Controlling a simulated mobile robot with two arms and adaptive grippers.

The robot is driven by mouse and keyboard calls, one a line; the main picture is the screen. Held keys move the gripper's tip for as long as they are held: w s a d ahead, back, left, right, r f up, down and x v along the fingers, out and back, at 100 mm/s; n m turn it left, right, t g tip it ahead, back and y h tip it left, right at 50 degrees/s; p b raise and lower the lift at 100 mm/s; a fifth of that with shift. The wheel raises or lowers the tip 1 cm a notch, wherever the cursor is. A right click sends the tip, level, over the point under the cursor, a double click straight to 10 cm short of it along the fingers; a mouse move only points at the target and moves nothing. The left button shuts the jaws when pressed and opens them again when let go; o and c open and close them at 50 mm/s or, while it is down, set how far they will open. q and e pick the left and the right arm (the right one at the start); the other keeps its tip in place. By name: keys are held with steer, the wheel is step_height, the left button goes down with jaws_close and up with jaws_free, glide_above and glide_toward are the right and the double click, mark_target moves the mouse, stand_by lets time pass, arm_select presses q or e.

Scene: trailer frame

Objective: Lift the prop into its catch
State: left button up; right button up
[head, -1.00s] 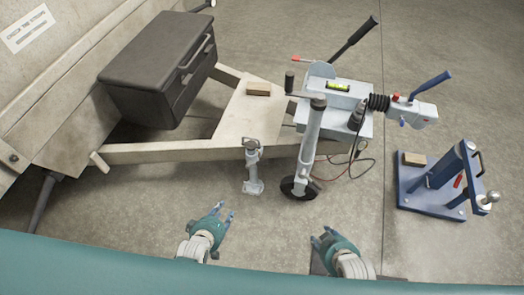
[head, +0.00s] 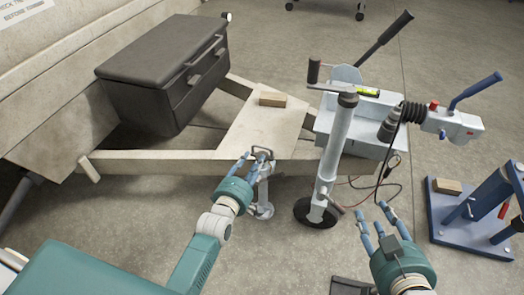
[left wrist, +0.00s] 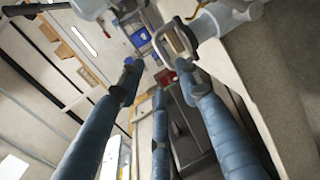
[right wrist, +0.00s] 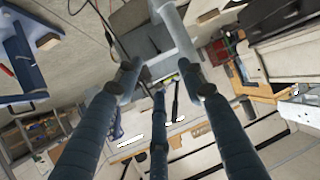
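The prop (head: 263,190) is a short grey leg with a round foot and a loop handle on top. It stands upright beside the pale trailer frame (head: 160,161). My left gripper (head: 256,158) is at the top of the prop, its fingers spread near the loop handle. In the left wrist view the handle and grey prop head (left wrist: 214,20) lie just beyond the parted fingertips; contact is not clear. My right gripper (head: 374,218) is open and empty, right of the jockey wheel. I cannot make out the catch.
The jockey wheel post (head: 338,150) stands close right of the prop, its black wheel (head: 316,213) on the floor. A blue stand (head: 462,232) is at the right. A dark box (head: 165,75) sits on the frame. A wood block (head: 273,100) lies on the frame plate.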

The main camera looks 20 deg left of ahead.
mark_target(262, 147)
arm_select(q)
steer(key=w, duration=0.2)
steer(key=w+f+b, duration=0.1)
steer(key=w, duration=0.1)
steer(key=shift+w+f+b, duration=0.1)
steer(key=shift+w+b, duration=0.2)
steer(key=shift+w, duration=0.1)
steer(key=w, duration=0.2)
steer(key=w+b, duration=0.1)
steer(key=shift+w+d+f, duration=0.1)
steer(key=shift+w+f, duration=0.05)
steer(key=shift+f, duration=0.15)
steer(key=shift+w, duration=0.2)
arm_select(e)
step_height(262, 147, up, 17)
steer(key=w+a+t+y, duration=0.2)
steer(key=t, duration=0.6)
steer(key=shift+w+a+y, duration=0.2)
steer(key=shift+a+y, duration=0.1)
steer(key=shift+a, duration=0.1)
arm_select(q)
jaws_close()
